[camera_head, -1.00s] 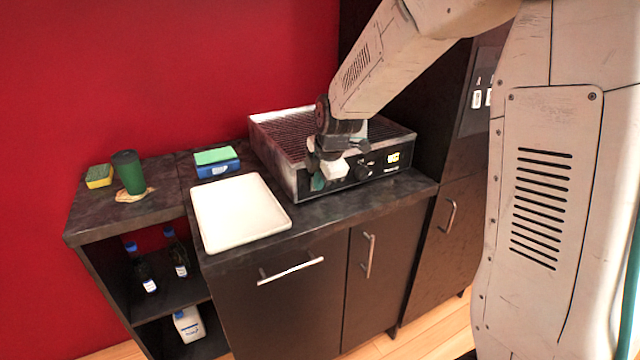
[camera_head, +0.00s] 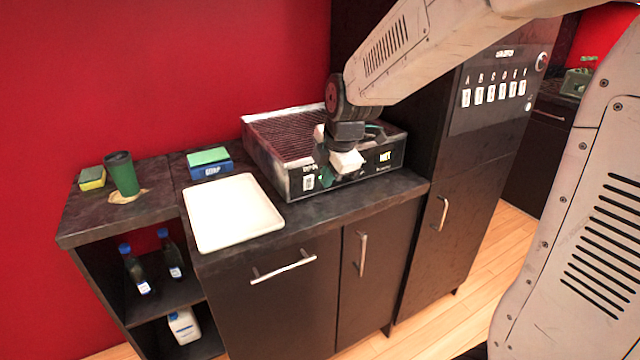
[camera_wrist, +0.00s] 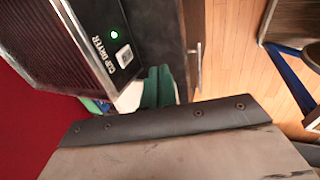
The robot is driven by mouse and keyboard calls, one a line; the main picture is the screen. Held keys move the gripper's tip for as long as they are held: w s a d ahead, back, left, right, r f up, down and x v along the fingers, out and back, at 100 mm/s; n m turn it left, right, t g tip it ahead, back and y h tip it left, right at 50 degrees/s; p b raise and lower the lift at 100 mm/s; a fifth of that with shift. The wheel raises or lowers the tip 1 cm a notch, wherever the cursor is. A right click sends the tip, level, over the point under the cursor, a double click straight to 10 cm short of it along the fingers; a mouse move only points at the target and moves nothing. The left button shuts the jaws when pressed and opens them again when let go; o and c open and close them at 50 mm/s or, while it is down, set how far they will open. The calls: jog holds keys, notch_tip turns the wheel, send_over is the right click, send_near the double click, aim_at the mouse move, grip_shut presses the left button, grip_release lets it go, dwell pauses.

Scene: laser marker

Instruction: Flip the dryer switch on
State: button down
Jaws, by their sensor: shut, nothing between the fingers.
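The cup dryer (camera_head: 376,165) is a dark box with a grilled top on the counter, with a lit display on its front. Its white rocker switch (camera_head: 309,183) is at the left of the front panel. In the wrist view, the switch (camera_wrist: 124,56) sits beside the "CUP DRYER" label, with a lit green light (camera_wrist: 113,34) near it. My gripper (camera_head: 328,172) is in front of the panel, just right of the switch. In the wrist view, its teal fingers (camera_wrist: 158,88) are together and empty, apart from the switch. The fingertips are partly hidden in the head view.
A white tray (camera_head: 232,226) lies on the counter left of the dryer. A blue box with a green top (camera_head: 210,163), a green cup (camera_head: 122,175) and a sponge (camera_head: 92,179) stand further left. A tall dark cabinet (camera_head: 455,180) stands right of the dryer.

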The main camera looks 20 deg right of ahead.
jog(key=shift+s+d+r, duration=0.1)
jog(key=shift+s+r, duration=0.45)
jog(key=shift+r, duration=0.15)
jog(key=shift+s+d+r, duration=0.1)
jog(key=shift+s+r, duration=0.4)
jog(key=shift+r, duration=0.2)
jog(key=s+r+m+g, duration=0.2)
jog(key=s+m+g, duration=0.1)
jog(key=s+m, duration=1.6)
jog(key=s, duration=0.7)
jog(key=shift+s+a+r+h, duration=0.15)
jog(key=shift+s+r+h, duration=0.15)
jog(key=shift+s+r, duration=0.1)
